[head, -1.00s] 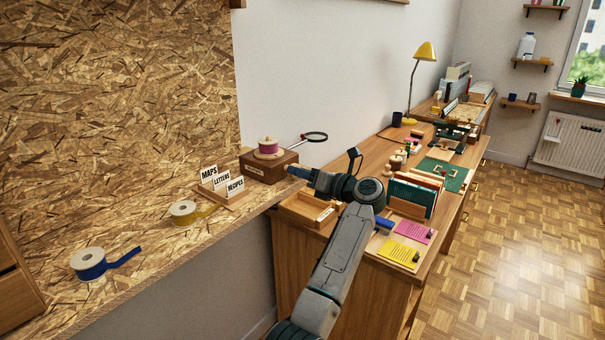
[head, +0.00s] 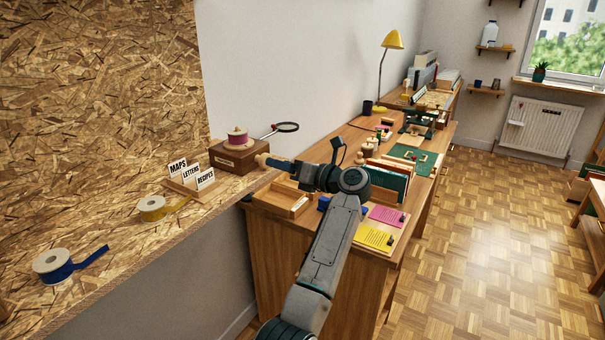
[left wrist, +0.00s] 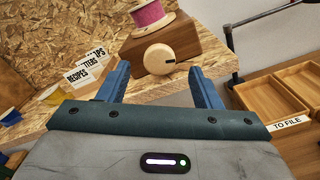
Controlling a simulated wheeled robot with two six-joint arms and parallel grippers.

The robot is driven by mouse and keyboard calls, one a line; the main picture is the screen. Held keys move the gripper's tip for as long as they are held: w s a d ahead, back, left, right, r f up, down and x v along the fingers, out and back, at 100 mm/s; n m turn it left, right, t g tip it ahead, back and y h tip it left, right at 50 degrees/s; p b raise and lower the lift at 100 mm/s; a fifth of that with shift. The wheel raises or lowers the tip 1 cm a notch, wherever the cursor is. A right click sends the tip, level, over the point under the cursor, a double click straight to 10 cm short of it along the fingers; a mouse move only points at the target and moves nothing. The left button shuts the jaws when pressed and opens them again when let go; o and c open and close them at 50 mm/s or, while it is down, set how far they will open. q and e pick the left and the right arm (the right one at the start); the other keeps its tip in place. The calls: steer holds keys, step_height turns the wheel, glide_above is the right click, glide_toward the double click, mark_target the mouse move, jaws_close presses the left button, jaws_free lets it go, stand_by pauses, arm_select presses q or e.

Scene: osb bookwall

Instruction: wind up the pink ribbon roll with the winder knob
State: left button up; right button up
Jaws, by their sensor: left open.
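The pink ribbon roll (head: 238,138) sits on top of a brown wooden box (head: 232,158) at the end of the OSB shelf. It also shows at the top of the left wrist view (left wrist: 150,14). The round, pale wooden winder knob (head: 262,160) is on the box's right side. My left gripper (head: 272,164) is just right of the knob, its blue fingers pointing at it. In the left wrist view the fingers of my left gripper (left wrist: 160,80) are apart and empty, with the knob (left wrist: 158,59) centred between and just beyond their tips. My right gripper is out of view.
A card holder (head: 195,182) with labelled cards stands left of the box. Yellow (head: 152,208) and blue (head: 52,265) tape rolls lie farther along the shelf. A wooden tray (head: 282,200) is on the desk below my arm.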

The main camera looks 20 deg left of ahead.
arm_select(q)
steer(key=s+d+b, duration=0.1)
steer(key=d, duration=0.6)
steer(key=shift+d+b, duration=0.25)
steer(key=shift+b, duration=0.1)
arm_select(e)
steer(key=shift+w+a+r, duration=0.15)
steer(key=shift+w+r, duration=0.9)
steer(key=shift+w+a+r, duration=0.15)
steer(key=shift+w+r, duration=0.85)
